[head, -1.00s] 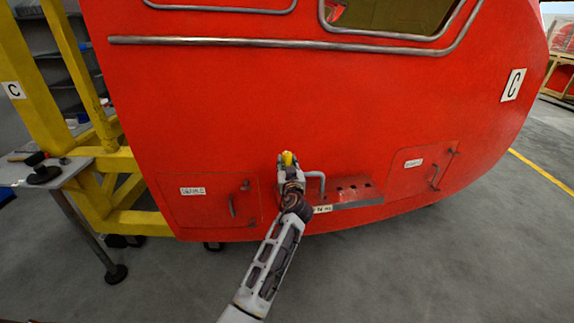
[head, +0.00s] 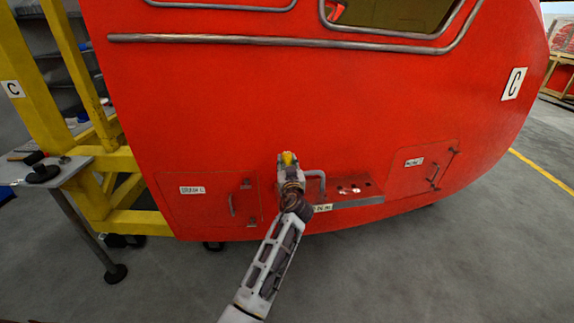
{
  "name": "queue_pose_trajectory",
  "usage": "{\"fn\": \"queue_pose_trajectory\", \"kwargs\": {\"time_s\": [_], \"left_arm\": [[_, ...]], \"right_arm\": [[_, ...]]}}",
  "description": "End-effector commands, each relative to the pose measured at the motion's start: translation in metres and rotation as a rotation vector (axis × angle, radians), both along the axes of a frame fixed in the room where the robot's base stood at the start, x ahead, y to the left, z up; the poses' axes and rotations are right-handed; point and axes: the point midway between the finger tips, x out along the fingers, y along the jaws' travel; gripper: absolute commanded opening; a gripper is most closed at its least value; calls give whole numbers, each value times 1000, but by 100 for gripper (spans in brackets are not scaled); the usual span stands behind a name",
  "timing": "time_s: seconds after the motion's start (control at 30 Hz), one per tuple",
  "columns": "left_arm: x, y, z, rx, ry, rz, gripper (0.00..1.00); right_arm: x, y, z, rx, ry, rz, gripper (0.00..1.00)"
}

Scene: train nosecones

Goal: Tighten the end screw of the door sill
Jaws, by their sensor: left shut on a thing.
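The door sill (head: 352,202) is a grey metal ledge with a row of holes, low on the red nosecone (head: 330,110). My left gripper (head: 288,168) is at the sill's left end, seen from behind. It is shut on a small yellow tool (head: 289,158), whose top shows above the fingers. The end screw is hidden behind the gripper and arm, so contact between tool and screw cannot be seen. My right gripper is not in view.
A bent grey handle (head: 318,180) stands just right of the gripper. Labelled hatches lie left (head: 208,203) and right (head: 422,168) of the sill. A yellow frame (head: 105,150) and a grey side table (head: 55,172) stand at left. The floor in front is clear.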

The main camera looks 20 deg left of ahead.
Motion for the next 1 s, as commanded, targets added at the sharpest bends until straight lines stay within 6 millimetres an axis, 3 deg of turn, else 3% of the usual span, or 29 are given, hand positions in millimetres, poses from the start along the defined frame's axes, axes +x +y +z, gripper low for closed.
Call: {"fn": "queue_pose_trajectory", "kwargs": {"time_s": [1.0], "left_arm": [[0, 0, -5, -1, 2, 0, 5]], "right_arm": [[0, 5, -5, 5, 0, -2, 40]]}}
